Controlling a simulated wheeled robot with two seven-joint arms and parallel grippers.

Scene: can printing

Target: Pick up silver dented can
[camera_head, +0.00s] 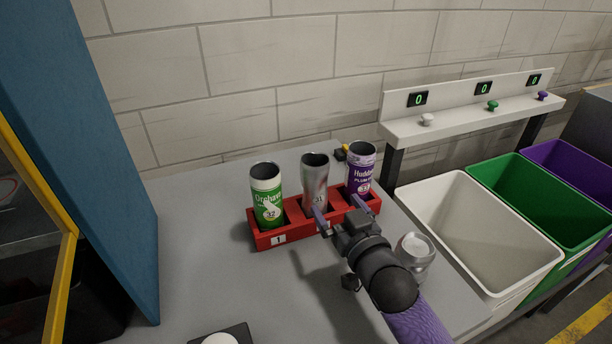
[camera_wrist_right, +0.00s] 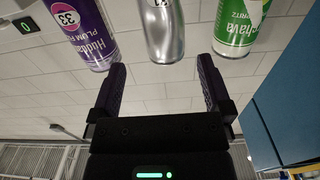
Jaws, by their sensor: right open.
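The silver can (camera_head: 314,178) stands upright in the middle slot of a red rack (camera_head: 289,236); dents are hard to make out. It carries a label numbered 31. In the right wrist view, the silver can (camera_wrist_right: 163,32) shows ahead, between the line of the fingers. My right gripper (camera_head: 336,206) is open and empty, just in front of the rack. Its fingers (camera_wrist_right: 163,82) point toward the can and are apart from it in the wrist view. The left gripper is not in view.
A green can (camera_head: 267,197) and a purple can (camera_head: 360,170) flank it in the rack. Another silver can (camera_head: 415,262) stands beside my right arm. White (camera_head: 480,235), green (camera_head: 545,200) and purple (camera_head: 575,175) bins are at right. The grey table (camera_head: 200,240) is clear at left.

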